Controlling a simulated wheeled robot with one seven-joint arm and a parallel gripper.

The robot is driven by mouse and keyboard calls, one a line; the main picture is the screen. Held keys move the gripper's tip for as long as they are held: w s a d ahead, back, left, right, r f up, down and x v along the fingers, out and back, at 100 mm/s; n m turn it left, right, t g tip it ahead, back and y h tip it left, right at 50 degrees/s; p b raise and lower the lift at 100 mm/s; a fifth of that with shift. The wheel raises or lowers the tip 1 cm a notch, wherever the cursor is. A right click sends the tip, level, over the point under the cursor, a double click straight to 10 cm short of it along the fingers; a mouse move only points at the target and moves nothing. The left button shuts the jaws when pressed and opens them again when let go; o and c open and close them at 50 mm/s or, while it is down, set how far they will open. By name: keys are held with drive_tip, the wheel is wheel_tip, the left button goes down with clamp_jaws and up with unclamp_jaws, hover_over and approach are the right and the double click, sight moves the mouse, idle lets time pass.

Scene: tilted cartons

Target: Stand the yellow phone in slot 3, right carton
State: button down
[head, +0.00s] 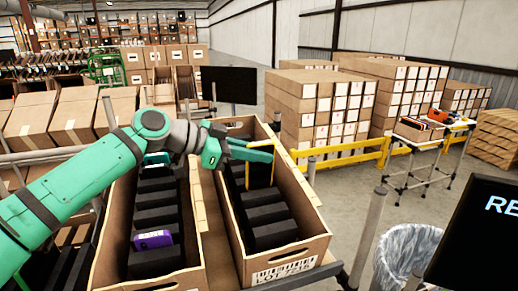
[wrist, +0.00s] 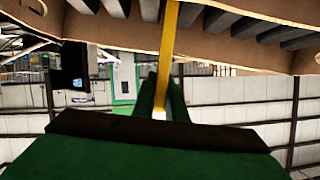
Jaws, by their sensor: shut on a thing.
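My gripper (head: 258,152) reaches over the right carton (head: 307,225) and is shut on the yellow phone (head: 260,172). The phone stands upright, with a yellow rim around a dark face. Its lower end is down near the black dividers; I cannot tell which slot it is over or whether it is inside one. In the wrist view, the phone (wrist: 170,55) shows edge-on as a yellow strip between the green fingers (wrist: 163,100), with the carton's dividers beyond it. The right carton is tilted, and several black dividers (head: 274,233) form its slots. My arm hides part of its far end.
The left carton (head: 112,235) stands beside it, with a purple phone (head: 152,240) in a near slot and a teal-edged phone (head: 157,158) farther back. A grey post (head: 370,235) and a dark monitor (head: 480,235) stand at the right. Air above the right carton's near end is clear.

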sight(257, 190)
drive_tip(key=shift+w+a+f, duration=0.1)
drive_tip(key=shift+w+f, duration=0.1)
drive_tip(key=shift+f, duration=1.1)
drive_tip(key=shift+w+a+f, duration=0.1)
drive_tip(key=shift+w+f, duration=0.1)
drive_tip(key=shift+f, duration=1.1)
drive_tip(key=shift+w+a+f, duration=0.1)
drive_tip(key=shift+w+f, duration=0.1)
drive_tip(key=shift+f, duration=1.1)
drive_tip(key=c, duration=1.7)
unclamp_jaws()
drive_tip(key=v, duration=1)
drive_tip(key=shift+s+a+r, duration=0.1)
drive_tip(key=shift+s+a, duration=0.1)
drive_tip(key=shift+a, duration=0.1)
drive_tip(key=r, duration=0.4)
drive_tip(key=s+r, duration=0.1)
drive_tip(key=r, duration=0.2)
drive_tip(key=shift+d, duration=0.2)
